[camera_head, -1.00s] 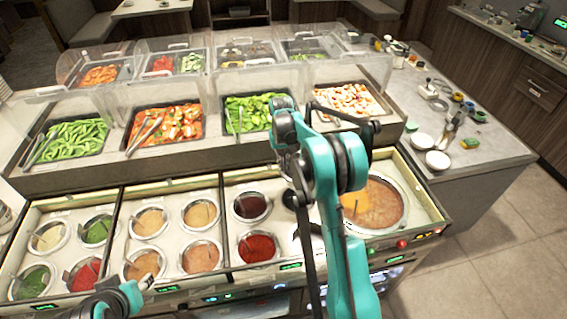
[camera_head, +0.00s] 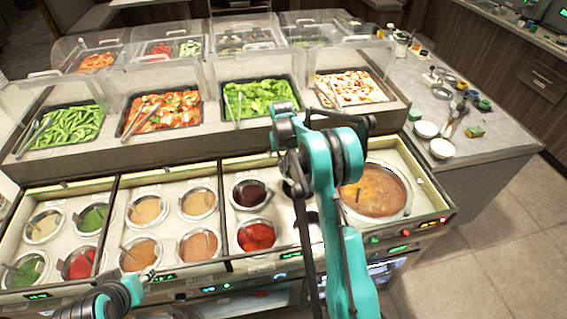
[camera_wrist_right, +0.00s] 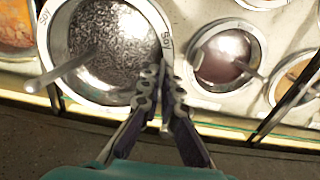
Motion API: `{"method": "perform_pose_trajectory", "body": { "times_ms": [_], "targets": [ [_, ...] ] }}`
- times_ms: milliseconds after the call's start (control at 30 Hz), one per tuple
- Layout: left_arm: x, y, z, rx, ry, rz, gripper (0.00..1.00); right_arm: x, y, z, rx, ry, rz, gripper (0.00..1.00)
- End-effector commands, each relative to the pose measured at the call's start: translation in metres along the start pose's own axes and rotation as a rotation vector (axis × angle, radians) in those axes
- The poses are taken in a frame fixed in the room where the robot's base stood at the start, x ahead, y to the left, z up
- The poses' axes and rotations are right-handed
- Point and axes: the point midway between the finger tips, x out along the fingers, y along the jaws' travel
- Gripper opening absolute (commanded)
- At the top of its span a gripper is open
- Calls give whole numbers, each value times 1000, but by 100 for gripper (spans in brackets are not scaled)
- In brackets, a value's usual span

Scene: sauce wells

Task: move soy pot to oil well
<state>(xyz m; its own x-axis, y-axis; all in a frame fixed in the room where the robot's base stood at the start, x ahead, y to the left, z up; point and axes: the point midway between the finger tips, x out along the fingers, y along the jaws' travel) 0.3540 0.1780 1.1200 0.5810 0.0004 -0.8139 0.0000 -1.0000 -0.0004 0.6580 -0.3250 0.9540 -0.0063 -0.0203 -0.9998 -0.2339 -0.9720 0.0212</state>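The soy pot (camera_wrist_right: 112,45) is a round metal pot with dark, glossy contents, a spoon, and rim lettering that seems to read SOY. My right gripper (camera_wrist_right: 162,80) has its fingers close together on either side of the pot's rim, seemingly pinching it. Whether the pot is raised cannot be told. In the head view, my right arm hides most of the pot and my right gripper (camera_head: 298,185). I cannot tell which opening is the oil well. My left gripper (camera_head: 135,290) is low at the left, and its finger gap is unclear.
A dark red sauce well (camera_head: 250,194) and a bright red one (camera_head: 257,236) lie left of my right arm. A large soup pot (camera_head: 375,190) is to the right. Food trays (camera_head: 255,97) stand behind on a raised shelf.

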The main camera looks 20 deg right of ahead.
Motion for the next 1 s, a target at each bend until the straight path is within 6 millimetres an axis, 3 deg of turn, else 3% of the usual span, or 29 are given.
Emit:
{"method": "perform_pose_trajectory", "body": {
  "times_ms": [1000],
  "targets": [
    [50,0,36,0,0,0,40,84,-2,0,0,0,1,0]
  ]
}}
